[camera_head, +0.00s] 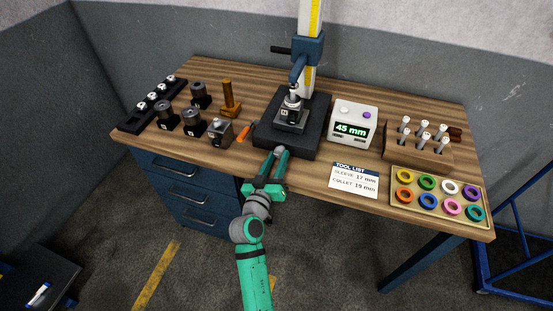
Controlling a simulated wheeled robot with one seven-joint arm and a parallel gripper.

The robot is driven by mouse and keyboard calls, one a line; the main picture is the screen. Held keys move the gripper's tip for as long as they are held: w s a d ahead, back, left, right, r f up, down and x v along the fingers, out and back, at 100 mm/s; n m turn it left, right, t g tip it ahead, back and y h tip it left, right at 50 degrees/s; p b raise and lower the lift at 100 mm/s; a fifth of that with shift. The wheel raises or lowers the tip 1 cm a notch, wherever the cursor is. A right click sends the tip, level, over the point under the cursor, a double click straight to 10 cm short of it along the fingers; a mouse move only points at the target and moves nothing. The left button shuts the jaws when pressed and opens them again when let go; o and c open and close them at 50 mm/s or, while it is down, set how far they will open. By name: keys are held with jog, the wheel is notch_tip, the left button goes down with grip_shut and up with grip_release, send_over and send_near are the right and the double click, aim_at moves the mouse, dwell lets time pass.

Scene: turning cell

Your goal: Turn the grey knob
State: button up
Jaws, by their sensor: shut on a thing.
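My gripper (277,154) reaches up to the front face of the black base (269,136) of the measuring stand. Its teal fingers are shut on a small grey piece between the tips, which I take for the grey knob (279,150). The fingers cover most of it, so its turn angle cannot be seen. A metal holder (291,107) stands upright on the base, under the stand's blue arm (306,50).
A display box (355,123) reading 45 mm is right of the stand. An orange tool (244,133) and black holders (193,123) are left. A tool list card (355,180), a ring tray (398,204) and a wooden rack (400,150) are right.

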jog(key=shift+n, duration=0.4)
jog(key=o, duration=1.1)
jog(key=shift+c, duration=0.2)
jog(key=v, duration=1)
jog(key=shift+s, duration=0.35)
jog(key=shift+w, duration=0.1)
jog(key=shift+a, duration=0.1)
